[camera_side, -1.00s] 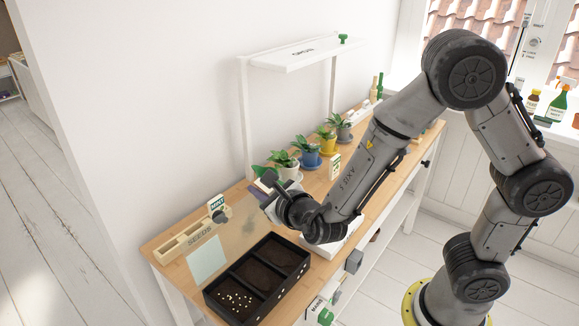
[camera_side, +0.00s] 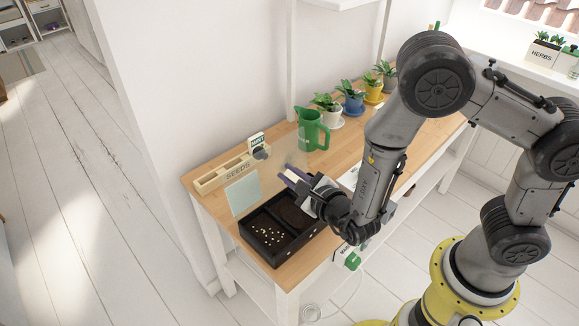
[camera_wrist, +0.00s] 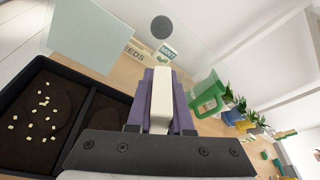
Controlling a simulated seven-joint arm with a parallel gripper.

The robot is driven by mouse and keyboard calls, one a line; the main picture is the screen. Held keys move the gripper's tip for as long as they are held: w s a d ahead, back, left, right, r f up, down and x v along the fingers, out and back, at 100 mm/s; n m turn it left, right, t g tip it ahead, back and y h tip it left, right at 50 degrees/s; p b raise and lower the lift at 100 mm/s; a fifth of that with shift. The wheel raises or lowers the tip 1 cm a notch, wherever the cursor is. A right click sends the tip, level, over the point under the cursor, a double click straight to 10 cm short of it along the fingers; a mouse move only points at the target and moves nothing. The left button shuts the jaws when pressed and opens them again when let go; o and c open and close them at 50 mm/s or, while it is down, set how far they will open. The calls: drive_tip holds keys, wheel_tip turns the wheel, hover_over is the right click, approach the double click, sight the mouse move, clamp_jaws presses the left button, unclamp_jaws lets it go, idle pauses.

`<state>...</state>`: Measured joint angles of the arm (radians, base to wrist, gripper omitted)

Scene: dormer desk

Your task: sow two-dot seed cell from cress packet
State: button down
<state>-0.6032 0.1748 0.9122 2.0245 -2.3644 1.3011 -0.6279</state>
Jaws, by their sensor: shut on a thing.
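My gripper (camera_side: 292,176) has purple fingers and is shut on a narrow cream-white thing, likely the cress packet seen edge-on (camera_wrist: 161,100). No label on it can be read. In the side view my gripper is above the far right part of the black seed tray (camera_side: 277,263), and the packet cannot be made out clearly. The tray's left cell holds dark soil with several pale seeds (camera_wrist: 42,118). The cell beside it (camera_wrist: 104,122) shows bare dark soil, and my gripper partly covers it. Dot marks on the tray are too small to read.
A pale upright panel (camera_side: 243,193) stands between box and tray. A green jug (camera_side: 312,130) and several potted plants (camera_side: 353,100) stand along the wall.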

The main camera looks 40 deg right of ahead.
drive_tip(key=f+n, duration=0.1)
drive_tip(key=f+n+h, duration=0.1)
drive_tip(key=n, duration=0.1)
drive_tip(key=shift+d+n+t, duration=0.3)
drive_tip(key=shift+d, duration=0.05)
drive_tip(key=shift+d+f+n+t+h, duration=0.15)
drive_tip(key=shift+f+n+h, duration=0.15)
drive_tip(key=shift+n, duration=0.3)
drive_tip(key=shift+d+f+n+t+h, duration=0.1)
drive_tip(key=shift+f+n+t+h, duration=0.1)
drive_tip(key=shift+f+n, duration=0.3)
drive_tip(key=r+n, duration=0.1)
drive_tip(key=n, duration=0.1)
drive_tip(key=n+t, duration=0.1)
drive_tip(key=shift+d+r+n+h, duration=0.1)
drive_tip(key=shift+r+n+h, duration=0.2)
drive_tip(key=shift+r+n, duration=0.1)
drive_tip(key=shift+r+n+t, duration=0.2)
drive_tip(key=shift+n+t, duration=0.05)
drive_tip(key=shift+n, duration=0.55)
drive_tip(key=shift+r+n+t, duration=0.2)
drive_tip(key=shift+n, duration=0.6)
drive_tip(key=shift+m, duration=0.3)
